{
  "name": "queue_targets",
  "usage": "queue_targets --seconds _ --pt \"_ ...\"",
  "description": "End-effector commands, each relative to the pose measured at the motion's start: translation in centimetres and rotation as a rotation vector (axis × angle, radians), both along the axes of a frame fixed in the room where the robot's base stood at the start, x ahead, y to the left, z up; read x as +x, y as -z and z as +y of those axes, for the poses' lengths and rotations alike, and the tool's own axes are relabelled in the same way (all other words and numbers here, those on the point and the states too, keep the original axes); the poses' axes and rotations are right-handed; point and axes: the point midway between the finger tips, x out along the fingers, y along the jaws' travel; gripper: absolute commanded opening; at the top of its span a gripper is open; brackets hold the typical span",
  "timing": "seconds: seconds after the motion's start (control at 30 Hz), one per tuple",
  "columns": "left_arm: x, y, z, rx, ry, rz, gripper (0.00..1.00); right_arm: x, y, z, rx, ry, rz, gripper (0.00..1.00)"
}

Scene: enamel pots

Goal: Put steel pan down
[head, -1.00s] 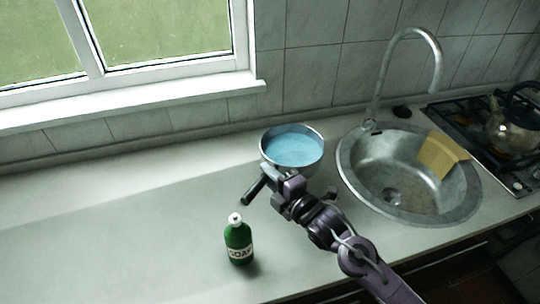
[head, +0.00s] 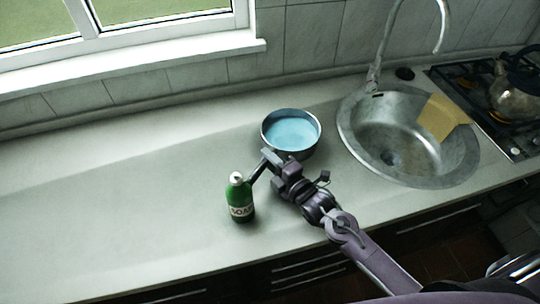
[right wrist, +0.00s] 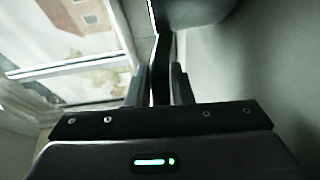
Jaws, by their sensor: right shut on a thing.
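The steel pan (head: 291,150) is round and holds light blue contents. It is upright over the counter, left of the sink, in the head view. My right gripper (head: 273,163) is shut on its dark handle, which also shows between the fingers in the right wrist view (right wrist: 160,70). A part of the pan's side (right wrist: 195,12) shows at the top of that view. I cannot tell for sure whether the pan's base touches the counter. My left gripper is not in view.
A green soap bottle (head: 240,200) stands close to the handle's free end. The sink (head: 457,165) with a yellow cloth (head: 442,116) is to the right, then a stove with a kettle (head: 515,97). The counter (head: 110,200) is clear on the left.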

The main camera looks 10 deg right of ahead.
Motion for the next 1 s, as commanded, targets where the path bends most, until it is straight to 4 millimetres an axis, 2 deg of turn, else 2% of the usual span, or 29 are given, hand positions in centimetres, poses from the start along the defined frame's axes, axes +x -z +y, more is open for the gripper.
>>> queue_targets --seconds 0.03,0.2,0.23,0.37,0.7,0.87,1.0 --pt "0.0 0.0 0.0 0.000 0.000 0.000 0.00 0.2 -0.6 0.0 0.001 0.000 -0.016 0.00" --pt "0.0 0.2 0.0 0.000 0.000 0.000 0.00 0.2 -0.3 0.0 0.000 0.001 -0.015 0.00" --pt "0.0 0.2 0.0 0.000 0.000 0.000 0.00 0.0 0.2 0.0 0.000 0.000 0.000 0.24" --pt "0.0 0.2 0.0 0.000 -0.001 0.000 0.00 0.0 0.2 0.0 0.000 0.000 0.001 0.41" --pt "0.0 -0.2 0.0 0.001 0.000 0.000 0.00 0.0 -0.2 0.0 0.000 0.000 0.000 0.42" --pt "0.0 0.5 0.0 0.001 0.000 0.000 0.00 -1.9 0.2 -0.9 -0.003 0.000 0.003 0.42" --pt "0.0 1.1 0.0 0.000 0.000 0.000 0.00 -4.7 0.2 -2.1 -0.003 -0.001 0.004 0.42"
